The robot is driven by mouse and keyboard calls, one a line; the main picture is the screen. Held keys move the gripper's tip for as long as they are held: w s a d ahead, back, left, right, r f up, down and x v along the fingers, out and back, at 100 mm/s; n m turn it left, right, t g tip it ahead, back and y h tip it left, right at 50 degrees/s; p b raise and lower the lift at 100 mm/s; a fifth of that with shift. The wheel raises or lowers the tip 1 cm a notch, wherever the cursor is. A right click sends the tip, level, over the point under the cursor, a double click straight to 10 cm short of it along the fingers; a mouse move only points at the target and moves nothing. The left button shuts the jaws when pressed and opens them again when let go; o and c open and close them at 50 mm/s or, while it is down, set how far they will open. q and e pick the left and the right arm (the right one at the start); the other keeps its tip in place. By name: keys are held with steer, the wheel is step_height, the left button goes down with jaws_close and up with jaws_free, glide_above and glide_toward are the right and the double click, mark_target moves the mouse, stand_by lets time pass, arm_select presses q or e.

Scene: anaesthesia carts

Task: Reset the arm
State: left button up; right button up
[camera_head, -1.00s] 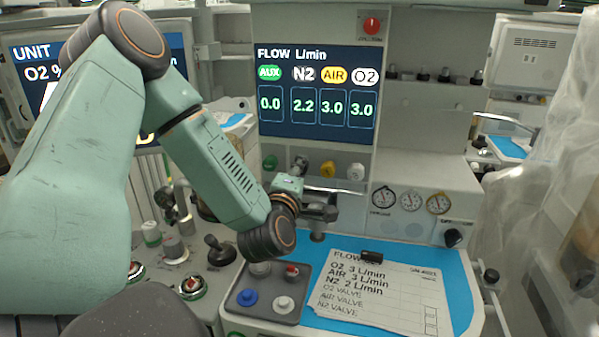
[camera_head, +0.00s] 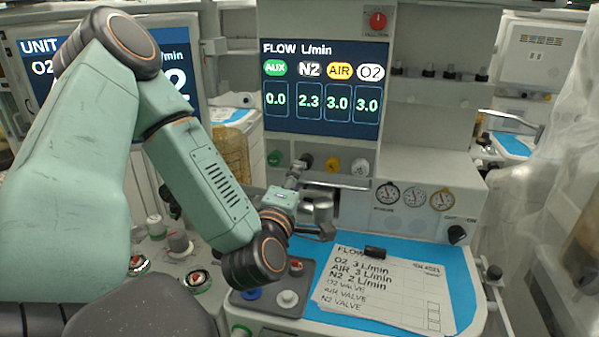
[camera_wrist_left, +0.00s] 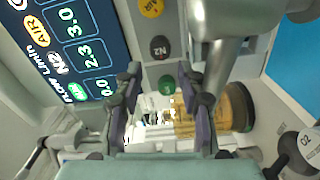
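My left arm comes in from the left in the head view. Its gripper (camera_head: 296,174) is beside the row of valve knobs under the flow screen (camera_head: 322,90). In the left wrist view the gripper's fingers (camera_wrist_left: 159,78) are apart with nothing between them. The black N2 knob (camera_wrist_left: 160,47) and green AUX knob (camera_wrist_left: 166,85) lie ahead of them. In the head view the N2 knob (camera_head: 306,160) is close to the fingers. The yellow AIR knob (camera_head: 333,165) and white O2 knob (camera_head: 360,167) are to its right. The screen reads N2 2.3, AIR 3.0, O2 3.0. My right gripper is not in view.
A metal fitting (camera_head: 319,207) is close beside my left gripper. Below, a grey tray (camera_head: 270,305) holds coloured caps. A paper flow sheet (camera_head: 385,293) lies on the blue mat (camera_head: 455,262). Gauges (camera_head: 414,197) are at the right.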

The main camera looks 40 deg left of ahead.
arm_select(q)
steer(key=shift+s+d, duration=0.35)
steer(key=shift+s, duration=0.1)
steer(key=shift+s, duration=0.1)
steer(key=shift+f, duration=0.1)
